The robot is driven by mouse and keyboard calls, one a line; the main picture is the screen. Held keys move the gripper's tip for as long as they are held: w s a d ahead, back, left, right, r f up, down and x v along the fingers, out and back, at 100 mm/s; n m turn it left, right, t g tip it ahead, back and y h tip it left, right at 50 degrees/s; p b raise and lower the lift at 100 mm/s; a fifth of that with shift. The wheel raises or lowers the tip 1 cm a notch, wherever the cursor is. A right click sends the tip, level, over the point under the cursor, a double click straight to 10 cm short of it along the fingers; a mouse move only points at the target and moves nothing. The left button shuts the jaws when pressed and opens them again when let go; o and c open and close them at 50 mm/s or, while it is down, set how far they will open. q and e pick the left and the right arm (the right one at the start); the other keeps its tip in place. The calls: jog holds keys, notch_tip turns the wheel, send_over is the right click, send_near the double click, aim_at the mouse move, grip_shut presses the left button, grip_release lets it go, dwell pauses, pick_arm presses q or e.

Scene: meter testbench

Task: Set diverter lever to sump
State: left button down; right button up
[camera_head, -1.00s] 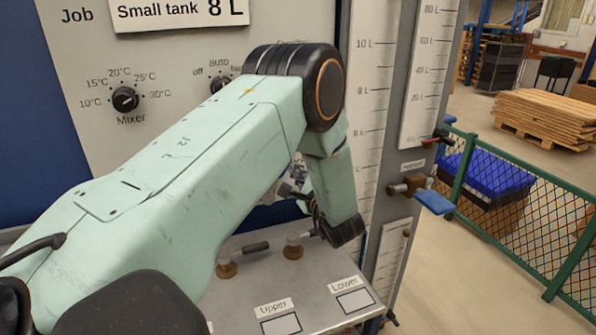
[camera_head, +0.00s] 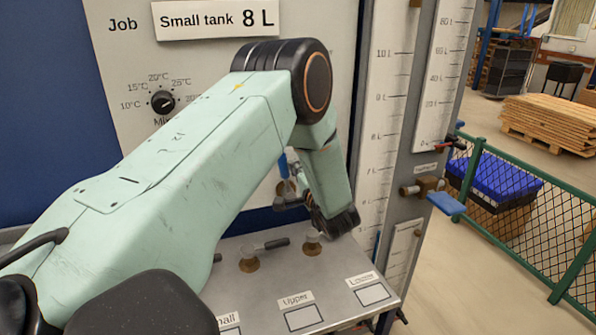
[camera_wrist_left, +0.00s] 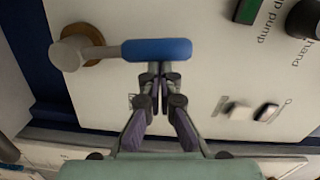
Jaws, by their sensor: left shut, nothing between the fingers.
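A lever with a blue handle (camera_wrist_left: 157,49) is on the panel in the left wrist view, its pale arm running to a brass pivot at left. No label on it is readable; I take it to be the diverter lever. In the head view its blue handle (camera_head: 283,164) shows in part behind my left arm. My left gripper (camera_wrist_left: 156,73) is shut and empty, its tips right at the handle's edge; whether they touch it I cannot tell. In the head view my left gripper (camera_head: 290,200) is mostly hidden behind my forearm. My right gripper is not in view.
Two small valves with dark handles (camera_head: 249,259) (camera_head: 313,243) stand on the grey bench (camera_head: 265,290) below, near the "Upper" and "Lower" labels. A blue-handled valve (camera_head: 440,199) juts out beside the scales at right.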

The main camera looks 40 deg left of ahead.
aim_at(280, 167)
pick_arm(q)
jog(key=shift+s+a+r+n, duration=0.2)
jog(key=shift+s+a+n, duration=0.05)
jog(key=shift+s+n, duration=0.45)
jog(key=shift+s+a+n+p, duration=0.1)
jog(key=shift+s+n+p, duration=0.05)
jog(key=shift+n+p, duration=0.25)
jog(key=shift+s+a+f+n+p, duration=0.2)
jog(key=shift+a+f+n+p, duration=0.1)
jog(key=shift+n, duration=0.2)
jog(key=shift+s+a+f, duration=0.1)
jog(key=shift+s+a, duration=0.15)
jog(key=shift+s+p, duration=0.35)
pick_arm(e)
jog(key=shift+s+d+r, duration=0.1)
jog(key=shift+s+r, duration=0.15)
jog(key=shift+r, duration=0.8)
pick_arm(q)
jog(key=shift+f, duration=0.15)
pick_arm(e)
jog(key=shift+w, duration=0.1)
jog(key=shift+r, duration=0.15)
